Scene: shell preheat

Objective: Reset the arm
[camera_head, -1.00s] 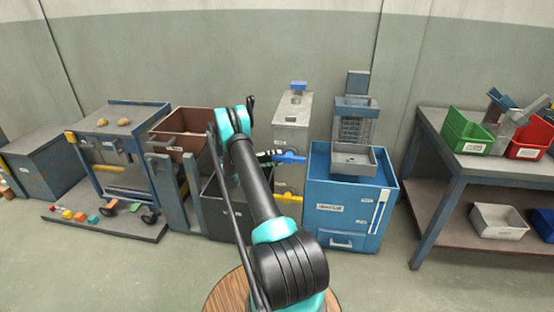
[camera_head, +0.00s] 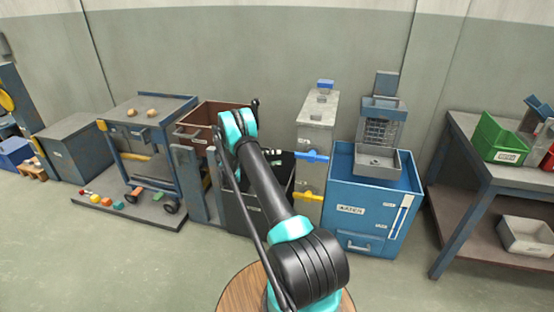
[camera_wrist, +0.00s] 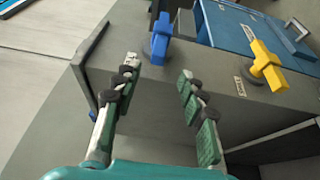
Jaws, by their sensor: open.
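My gripper (camera_wrist: 158,80) is open and empty in the wrist view, its two fingers apart in front of a grey cabinet. A blue valve handle (camera_wrist: 161,38) is on that cabinet just beyond the fingertips, apart from them. A yellow valve handle (camera_wrist: 267,66) is further right. In the head view my arm reaches forward over the middle of the scene, and its end is mostly hidden behind its own links. The blue handle (camera_head: 312,156) and yellow handle (camera_head: 308,196) show there on the tall grey cabinet (camera_head: 317,122), right of my arm.
A blue water cabinet (camera_head: 372,215) with a grey tray stands right of the valves. A dark open bin (camera_head: 243,217) and a brown bin (camera_head: 205,115) are left. A workbench (camera_head: 462,215) with a green bin (camera_head: 497,140) is at far right. The floor in front is free.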

